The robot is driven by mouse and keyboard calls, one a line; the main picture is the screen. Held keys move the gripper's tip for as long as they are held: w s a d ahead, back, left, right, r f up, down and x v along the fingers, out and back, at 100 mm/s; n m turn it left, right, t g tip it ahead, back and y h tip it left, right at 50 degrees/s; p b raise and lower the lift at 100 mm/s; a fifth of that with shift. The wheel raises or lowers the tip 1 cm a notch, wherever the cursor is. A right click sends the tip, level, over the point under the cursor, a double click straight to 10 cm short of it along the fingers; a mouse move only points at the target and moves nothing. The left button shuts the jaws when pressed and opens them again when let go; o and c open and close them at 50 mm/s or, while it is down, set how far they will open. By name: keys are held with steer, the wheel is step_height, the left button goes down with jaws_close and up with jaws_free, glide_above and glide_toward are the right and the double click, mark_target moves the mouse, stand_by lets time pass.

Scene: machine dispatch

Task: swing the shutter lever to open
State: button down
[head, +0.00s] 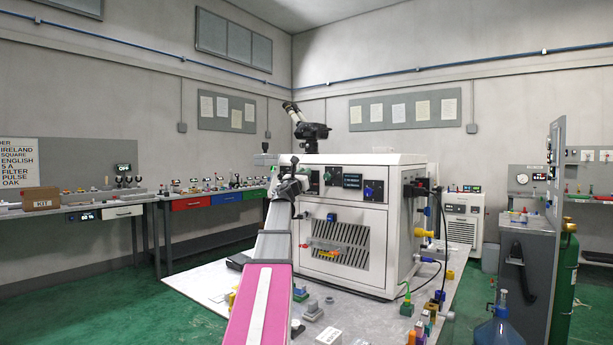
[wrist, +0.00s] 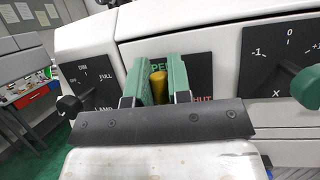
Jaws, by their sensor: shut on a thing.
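The shutter lever shows its brass-yellow handle (wrist: 159,88) in the wrist view, between the green fingers of my gripper (wrist: 161,80). The fingers are shut on the handle. Behind them is a dark label plate (wrist: 203,72) on the white machine front. Part of an upper word ending like "OPEN" shows in green, and part of "SHUT" shows in red at the lower right. The fingers hide the rest of the plate and the lever's pivot. In the head view my arm reaches the upper left of the white machine (head: 383,180), and the lever is hidden there.
In the head view, small fittings (head: 322,307) lie on the table below the machine. A microscope-like eyepiece (head: 303,124) stands on top.

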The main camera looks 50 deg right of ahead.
steer(key=shift+w+n, duration=0.15)
steer(key=shift+n, duration=0.45)
steer(key=c, duration=1.1)
jaws_free()
steer(key=shift+a, duration=0.1)
steer(key=v, duration=1)
steer(key=shift+a+f, duration=0.15)
steer(key=shift+a, duration=0.2)
steer(key=shift+a, duration=0.1)
